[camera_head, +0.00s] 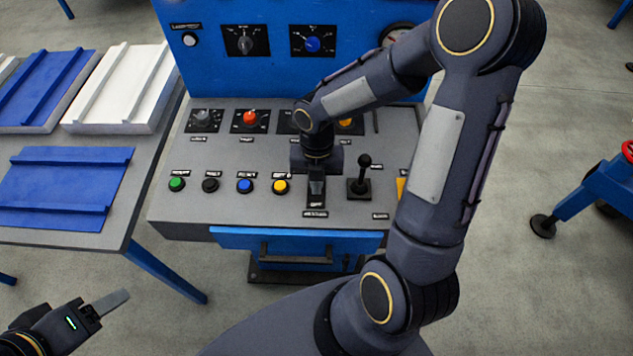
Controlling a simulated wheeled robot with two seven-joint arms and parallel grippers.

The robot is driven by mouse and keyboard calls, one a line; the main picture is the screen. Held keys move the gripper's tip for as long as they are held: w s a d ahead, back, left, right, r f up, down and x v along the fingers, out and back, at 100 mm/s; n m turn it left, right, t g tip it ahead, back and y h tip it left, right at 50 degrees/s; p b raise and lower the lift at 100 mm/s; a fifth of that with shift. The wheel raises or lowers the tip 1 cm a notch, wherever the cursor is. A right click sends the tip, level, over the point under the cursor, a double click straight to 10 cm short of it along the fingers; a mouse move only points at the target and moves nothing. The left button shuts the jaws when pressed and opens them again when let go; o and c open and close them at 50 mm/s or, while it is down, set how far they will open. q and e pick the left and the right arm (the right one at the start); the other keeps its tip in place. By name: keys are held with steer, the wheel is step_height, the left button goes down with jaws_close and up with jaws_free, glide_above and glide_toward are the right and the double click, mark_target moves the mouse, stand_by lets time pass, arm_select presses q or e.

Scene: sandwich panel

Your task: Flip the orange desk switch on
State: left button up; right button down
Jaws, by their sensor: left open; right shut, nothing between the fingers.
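My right gripper (316,190) is shut and points down over a black switch plate (317,212) on the grey sloping desk of the panel; its fingers hide most of that plate, and I cannot tell whether they touch it. Any switch lever there is hidden. An orange-yellow part (402,188) shows at the desk's right, mostly hidden behind my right arm; I cannot tell its state. An orange-red knob (250,118) sits in the desk's back row. My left gripper (112,301) is open and empty at the lower left, away from the desk.
A black joystick (363,175) stands just right of my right gripper. Green (177,184), black (211,185), blue (245,186) and yellow (281,186) buttons line the desk to its left. A blue upright panel rises behind. A table with blue and white trays (118,85) stands left.

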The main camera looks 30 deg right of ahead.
steer(key=g+p, duration=0.1)
steer(key=p, duration=0.1)
steer(key=w+d+r+y+p, duration=0.1)
steer(key=shift+w+g+p, duration=0.2)
steer(key=shift+g+p, duration=0.2)
steer(key=shift+w+f, duration=0.15)
steer(key=shift+w, duration=0.05)
steer(key=shift+d+f, duration=0.1)
steer(key=shift+s+a+f+b, duration=0.3)
steer(key=shift+s+a+b, duration=0.1)
steer(key=shift+s, duration=0.2)
steer(key=shift+a, duration=0.15)
